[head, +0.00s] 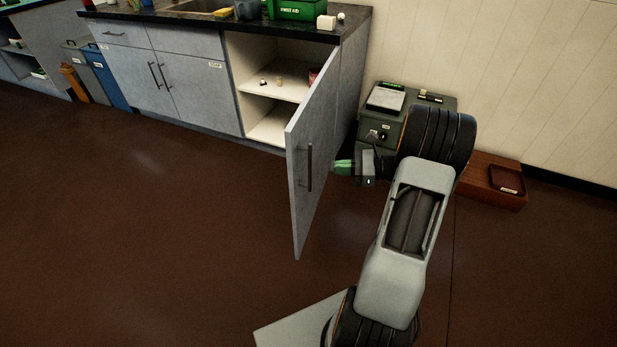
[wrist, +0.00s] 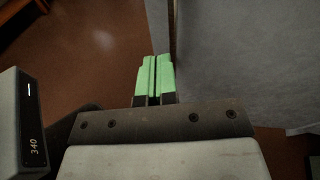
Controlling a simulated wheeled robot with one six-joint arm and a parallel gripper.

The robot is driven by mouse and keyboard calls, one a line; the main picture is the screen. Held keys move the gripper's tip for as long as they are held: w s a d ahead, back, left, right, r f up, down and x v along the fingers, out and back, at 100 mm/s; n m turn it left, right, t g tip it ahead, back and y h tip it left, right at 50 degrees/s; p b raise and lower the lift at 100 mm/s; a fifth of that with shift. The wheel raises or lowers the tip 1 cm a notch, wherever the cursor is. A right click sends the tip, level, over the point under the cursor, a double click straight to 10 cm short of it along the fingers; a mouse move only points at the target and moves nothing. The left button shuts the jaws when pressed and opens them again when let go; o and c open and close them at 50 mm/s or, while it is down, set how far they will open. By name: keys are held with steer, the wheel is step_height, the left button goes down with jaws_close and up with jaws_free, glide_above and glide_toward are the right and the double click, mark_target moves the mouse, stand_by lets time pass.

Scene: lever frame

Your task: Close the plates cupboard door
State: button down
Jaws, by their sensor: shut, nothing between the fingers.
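The cupboard door (head: 310,150) is grey and stands wide open, swung out from the right end of the counter unit. In the wrist view my green fingers (wrist: 155,77) are shut together and empty. The door (wrist: 158,30) stands in front of the fingertips there; I cannot tell whether they touch it.
The open cupboard (head: 275,85) has pale shelves with a few small items. A green-grey cabinet (head: 372,130) stands right of the unit, close behind my gripper. A brown box (head: 490,185) lies on the floor by the wall. The brown floor (head: 170,220) left of the door is clear.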

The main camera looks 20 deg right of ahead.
mark_target(301, 161)
steer(key=d+f+m+t+b, duration=0.1)
steer(key=d+f+m+t, duration=0.2)
steer(key=d+f, duration=0.1)
steer(key=b+x, duration=0.1)
steer(key=x, duration=0.6)
steer(key=b+x, duration=0.2)
steer(key=x, duration=0.4)
steer(key=shift+w+a+r, duration=0.1)
steer(key=shift+w+r, duration=0.05)
steer(key=shift+w, duration=0.35)
